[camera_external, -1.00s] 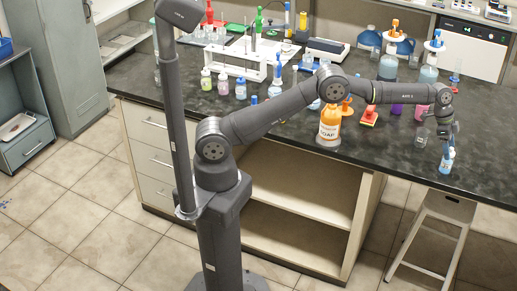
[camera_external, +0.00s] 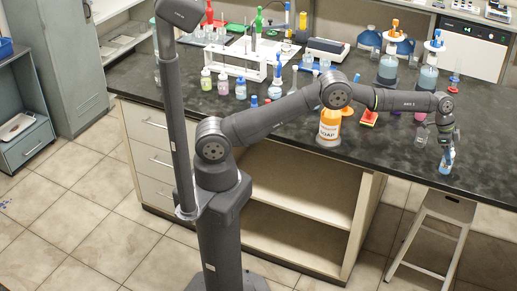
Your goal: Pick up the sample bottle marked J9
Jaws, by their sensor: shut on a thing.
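A small bottle (camera_external: 446,163) with blue on it stands near the front right edge of the bench, upright as far as I can see. Its marking is too small to read, so I cannot tell whether it is J9. My gripper (camera_external: 447,149) points down over this bottle and is shut on its upper part. The fingers hide the top of the bottle.
A clear beaker (camera_external: 421,137) stands just left of my gripper. Large blue-liquid bottles (camera_external: 428,76) stand behind. The dark bench top (camera_external: 490,150) right of my gripper is clear.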

